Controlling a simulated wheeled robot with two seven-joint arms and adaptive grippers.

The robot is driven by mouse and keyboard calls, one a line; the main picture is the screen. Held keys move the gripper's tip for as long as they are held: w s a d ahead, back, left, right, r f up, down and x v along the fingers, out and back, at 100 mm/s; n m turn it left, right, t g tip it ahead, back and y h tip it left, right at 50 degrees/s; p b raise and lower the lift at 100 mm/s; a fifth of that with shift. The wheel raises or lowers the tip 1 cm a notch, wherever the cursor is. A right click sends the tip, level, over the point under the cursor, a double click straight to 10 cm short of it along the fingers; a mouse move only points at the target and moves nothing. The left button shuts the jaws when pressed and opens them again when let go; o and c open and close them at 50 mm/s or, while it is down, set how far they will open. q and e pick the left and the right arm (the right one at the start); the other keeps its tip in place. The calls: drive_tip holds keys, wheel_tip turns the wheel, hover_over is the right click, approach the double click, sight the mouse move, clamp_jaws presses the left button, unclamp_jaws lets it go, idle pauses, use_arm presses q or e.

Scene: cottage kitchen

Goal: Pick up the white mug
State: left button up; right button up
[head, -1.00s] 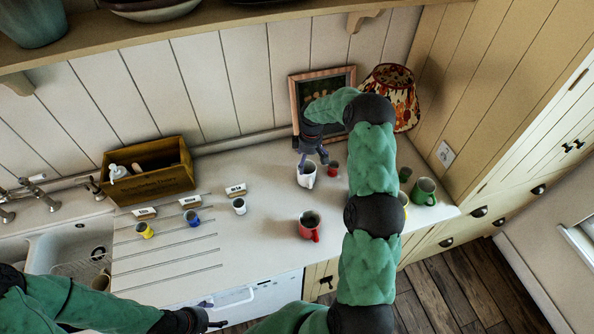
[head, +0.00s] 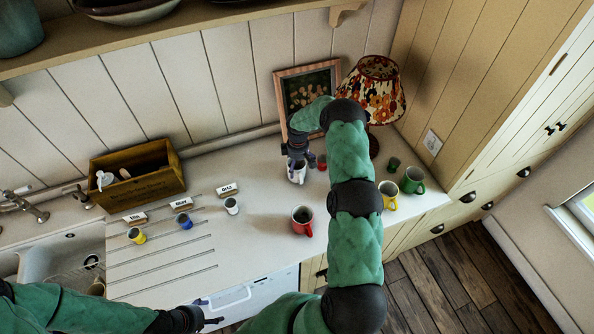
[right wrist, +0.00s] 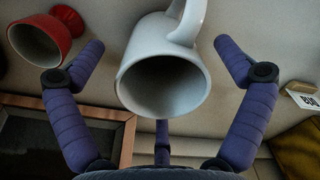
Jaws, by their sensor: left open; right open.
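The white mug (head: 298,177) stands on the worktop in front of the framed picture. In the right wrist view the mug (right wrist: 165,75) fills the middle, its open mouth toward the camera and its handle at the top. My right gripper (head: 300,160) is over the mug with its fingers spread. In the wrist view one finger is on each side of the mug and a third is below; small gaps show at the sides. Whether the third finger touches is unclear. My left gripper (head: 212,317) is open and empty at the worktop's front edge.
A small red cup (head: 322,162) stands close right of the mug. A red mug (head: 302,221), yellow mug (head: 388,194) and green mug (head: 413,181) stand nearby. A lamp (head: 375,90) and framed picture (head: 292,92) are behind. Small cups with label blocks stand left, near a wooden box (head: 137,176).

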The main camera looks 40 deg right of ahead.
drive_tip(key=shift+f, duration=1)
drive_tip(key=c, duration=1.4)
drive_tip(key=shift+c, duration=0.2)
